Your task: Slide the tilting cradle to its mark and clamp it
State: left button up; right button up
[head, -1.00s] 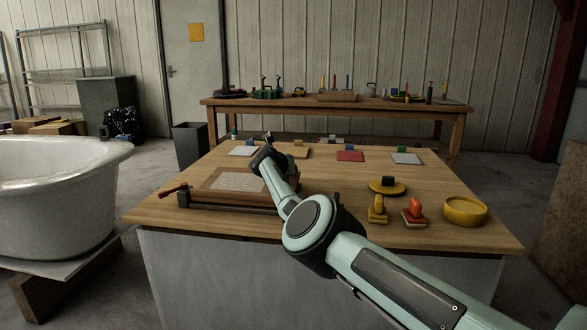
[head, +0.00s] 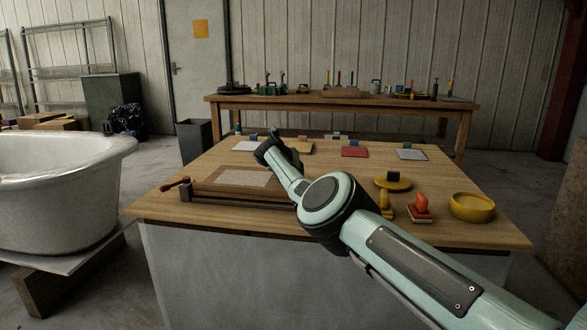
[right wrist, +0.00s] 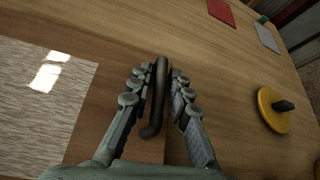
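The tilting cradle (head: 212,187) is a brown wooden frame with a pale panel (head: 243,179), low on a dark rail at the table's left. A red-handled clamp (head: 176,184) stands at the rail's left end; I cannot tell whether it is tight. My right gripper (head: 268,147) is at the cradle's far right side. In the right wrist view, my right gripper (right wrist: 159,75) has its fingers close on both sides of a dark bar handle (right wrist: 151,128) beside the panel and appears shut on it. My arm hides the cradle's right end. I cannot make out the mark. My left gripper is out of view.
On the table's right are a yellow disc (head: 393,181), a red-topped block (head: 420,207) and a yellow bowl (head: 472,207). Several flat coloured plates, including a red one (head: 354,152), lie along the back. A white tub (head: 55,195) stands left of the table.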

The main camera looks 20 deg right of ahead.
jog(key=shift+a, duration=0.2)
jog(key=shift+s+a+r, duration=0.3)
jog(key=shift+s, duration=0.05)
jog(key=v, duration=0.9)
jog(key=shift+s+r, duration=0.2)
jog(key=shift+s, duration=0.2)
jog(key=shift+s+a+r, duration=0.25)
jog(key=shift+s+a, duration=0.05)
jog(key=shift+a, duration=0.05)
